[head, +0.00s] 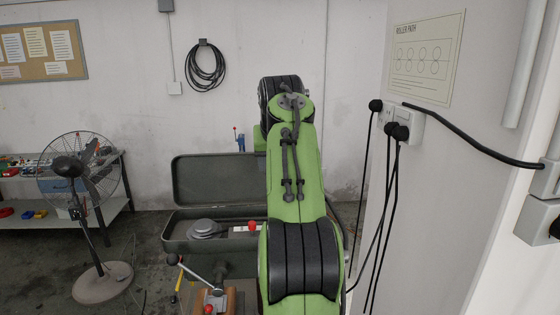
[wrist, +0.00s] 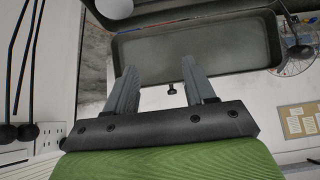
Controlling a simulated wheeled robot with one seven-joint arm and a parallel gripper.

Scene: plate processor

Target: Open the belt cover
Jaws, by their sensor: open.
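The belt cover seems to be the dark grey lid (head: 217,180), standing raised at the back of a grey case (head: 178,232) in the head view. My green arm hides its right part. In the wrist view, which is upside down, the lid (wrist: 225,55) stands upright in front of my gripper (wrist: 160,67). A small dark knob (wrist: 172,90) on the lid's edge shows between the two fingers. My gripper is open, with nothing held; I cannot tell whether a finger touches the lid. My gripper is hidden in the head view.
A lever (head: 190,270) with a dark knob stands in front of the case. A fan (head: 85,190) and a shelf (head: 60,225) are at left. Black cables (head: 378,210) hang from sockets on the right wall, close to my arm. Floor between fan and case is mostly clear.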

